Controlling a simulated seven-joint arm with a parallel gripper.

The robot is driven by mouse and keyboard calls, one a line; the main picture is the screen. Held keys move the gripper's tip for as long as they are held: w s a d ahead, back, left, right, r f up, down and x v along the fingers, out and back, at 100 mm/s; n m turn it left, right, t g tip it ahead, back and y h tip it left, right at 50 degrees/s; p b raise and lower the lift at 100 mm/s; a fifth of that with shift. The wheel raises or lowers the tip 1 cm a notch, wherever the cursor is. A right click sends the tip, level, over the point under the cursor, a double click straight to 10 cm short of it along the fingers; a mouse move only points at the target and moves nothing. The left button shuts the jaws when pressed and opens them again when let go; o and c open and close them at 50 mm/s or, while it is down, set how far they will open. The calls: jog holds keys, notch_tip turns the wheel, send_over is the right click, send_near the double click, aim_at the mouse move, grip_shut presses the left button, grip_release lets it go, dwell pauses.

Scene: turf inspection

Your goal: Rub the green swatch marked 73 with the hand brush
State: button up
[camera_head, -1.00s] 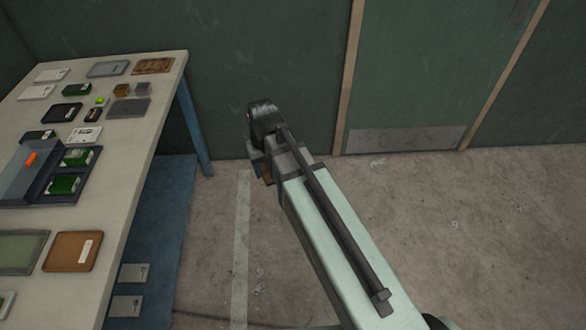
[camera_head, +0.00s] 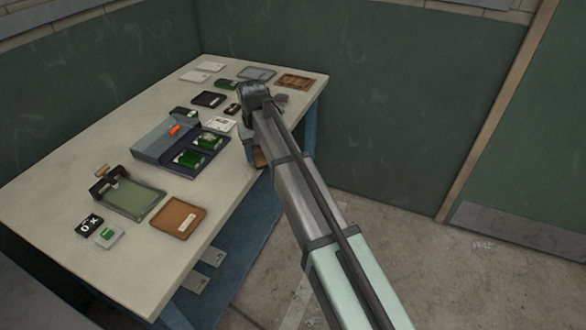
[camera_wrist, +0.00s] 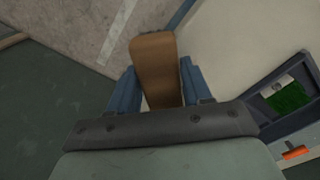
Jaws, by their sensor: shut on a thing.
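My gripper (camera_wrist: 154,88) is shut on a brown wooden block, which looks like the hand brush (camera_wrist: 154,58), between its blue fingers. In the head view, the brush (camera_head: 260,158) shows partly below my gripper (camera_head: 252,150), near the table's right edge; my arm hides much of both. Two green swatches (camera_head: 187,159) (camera_head: 209,140) lie in separate compartments of a blue-grey case (camera_head: 160,138) left of my gripper. One green swatch (camera_wrist: 288,96) also shows in the wrist view. No number is readable on them. The brush and swatches are apart.
The table (camera_head: 60,190) also holds a green tray with a clamp (camera_head: 130,197), a brown board (camera_head: 178,216), a black 'X' card (camera_head: 89,225) and a white block with green (camera_head: 108,236). Several small plates lie at the back. Open floor (camera_head: 400,270) lies to the right.

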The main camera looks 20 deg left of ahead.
jog(key=n, duration=0.1)
send_near(204, 141)
jog(key=d+f, duration=0.2)
jog(key=d, duration=0.6)
jog(key=w+a+r+m, duration=0.1)
jog(key=w+a+r, duration=0.4)
jog(key=a, duration=0.4)
jog(key=shift+w+d+f, duration=0.1)
jog(key=shift+w+f, duration=0.05)
jog(key=shift+f, duration=1.8)
jog(key=shift+w+d+f, duration=0.1)
jog(key=shift+w+f, duration=0.05)
jog(key=shift+f, duration=1.8)
jog(key=shift+s+f, duration=0.7)
jog(key=shift+s, duration=2.4)
jog(key=shift+d, duration=0.3)
jog(key=shift+w+d, duration=0.15)
jog(key=shift+w, duration=3.15)
jog(key=shift+s+d, duration=0.45)
jog(key=shift+s, duration=2.8)
notch_tip(204, 141, up, 8)
jog(key=shift+r, duration=0.15)
